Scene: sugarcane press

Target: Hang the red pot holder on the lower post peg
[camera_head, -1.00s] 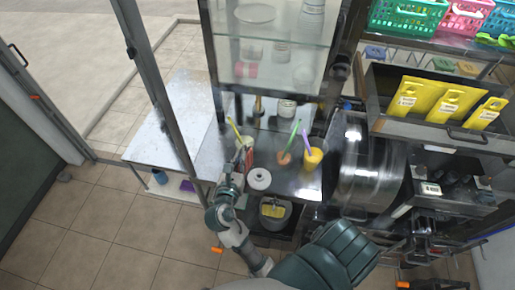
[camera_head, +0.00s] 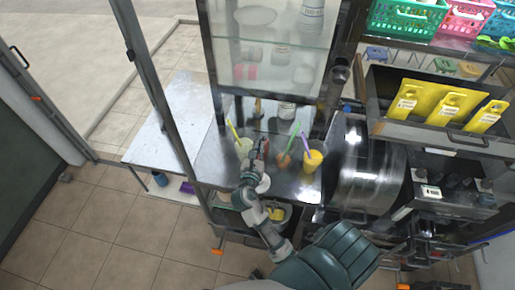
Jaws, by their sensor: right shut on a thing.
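My right gripper (camera_head: 260,150) is over the metal counter, beside the cup with the yellow-green straw. It is shut on a small dark red thing that shows only as a sliver at its fingers; I take it for the red pot holder (camera_head: 265,147), but its shape is mostly hidden. A slanting grey metal post (camera_head: 160,105) stands left of the gripper, apart from it. My left gripper is not in view.
Cups with purple (camera_head: 312,160) and green straws stand on the counter right of the gripper. A glass cabinet (camera_head: 270,50) rises behind. A large metal drum (camera_head: 365,165) stands to the right. A low white table (camera_head: 175,120) is left, with open tiled floor in front.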

